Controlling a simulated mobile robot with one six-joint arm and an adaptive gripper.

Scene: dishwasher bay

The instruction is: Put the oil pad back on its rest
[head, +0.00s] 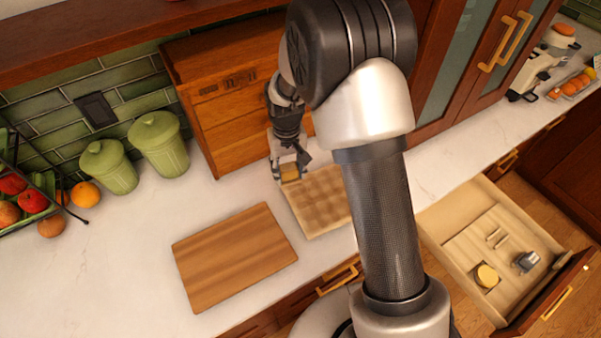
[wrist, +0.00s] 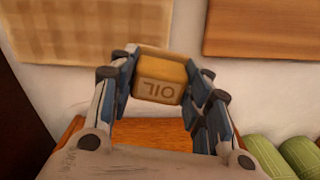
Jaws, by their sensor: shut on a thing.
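The oil pad (wrist: 158,92) is a small yellow-tan block marked "OIL", held between the fingertips of my gripper (wrist: 160,80) in the wrist view. In the head view my gripper (head: 289,164) points down at the back of the counter, in front of the wooden cabinet, with the pad (head: 290,174) at its tips. The pad is at the back left edge of a pale checkered board (head: 318,203). I cannot tell whether it touches the board or counter. I cannot make out for sure which thing is its rest.
A plain cutting board (head: 232,255) lies front left of the checkered board. The wooden cabinet (head: 232,125) stands close behind my gripper. Green canisters (head: 160,143) and fruit are at left. An open drawer (head: 462,217) at right holds a yellow round piece (head: 486,275) and small items.

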